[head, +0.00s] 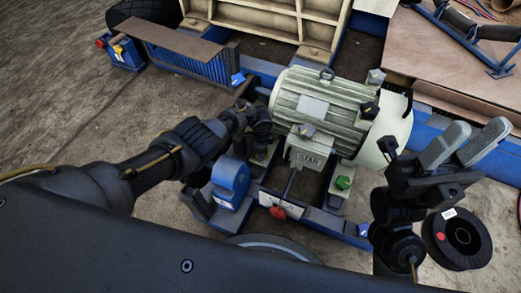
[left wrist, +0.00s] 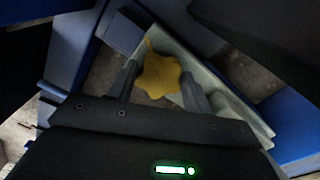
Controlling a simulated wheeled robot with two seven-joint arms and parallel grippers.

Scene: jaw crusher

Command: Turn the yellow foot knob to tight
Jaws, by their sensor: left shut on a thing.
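The yellow foot knob (left wrist: 159,76) is a lobed star shape in the left wrist view. My left gripper (left wrist: 158,84) has one finger on each side of it and is shut on it. In the head view my left gripper (head: 257,135) reaches down beside the left end of the pale green motor (head: 325,105), and the foot knob is hidden there. A yellow line marks the pale surface beyond the knob in the wrist view. My right gripper (head: 464,146) is open and empty, held up at the right, apart from the motor.
A green knob (head: 343,183) and a red knob (head: 278,212) sit on the motor's base. A blue block (head: 230,182) stands close to my left forearm. A black ring-shaped part (head: 437,241) lies at the lower right. Bare ground lies at the left.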

